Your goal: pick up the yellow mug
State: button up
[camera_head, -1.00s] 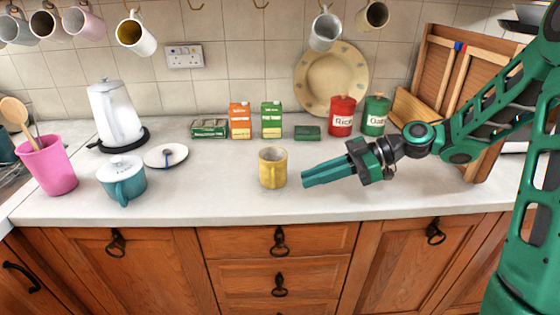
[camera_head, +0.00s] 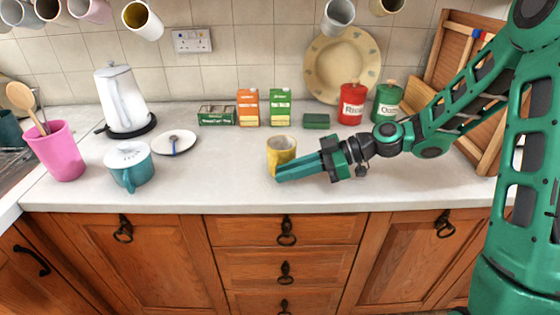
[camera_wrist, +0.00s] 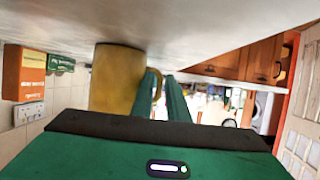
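The yellow mug (camera_head: 281,146) stands upright on the counter near the middle of the head view, its lower part covered by my fingers. My gripper (camera_head: 279,174) reaches in from the right, low and nearly level, its fingers in front of the mug's lower right side. In the wrist view the mug (camera_wrist: 117,78) is large, just left of the fingers (camera_wrist: 161,76). A gap shows between the fingers, with a bit of the yellow handle in it. The gripper looks slightly open, and I cannot tell if it touches the mug.
A teal pot (camera_head: 128,170), a pink utensil holder (camera_head: 57,155), a plate (camera_head: 174,143) and a white kettle (camera_head: 120,98) stand to the left. Boxes (camera_head: 248,107), a red canister (camera_head: 352,104) and a green canister (camera_head: 388,102) line the back. The counter's front edge (camera_head: 240,208) is close.

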jog(key=shift+x, duration=0.85)
grip_shut()
jog(key=shift+r, duration=0.15)
jog(key=shift+r, duration=1.3)
jog(key=s+a+r, duration=0.2)
jog(key=a+r, duration=0.6)
jog(key=a, duration=0.3)
jog(key=shift+s+a, duration=0.15)
jog(key=shift+s, duration=0.15)
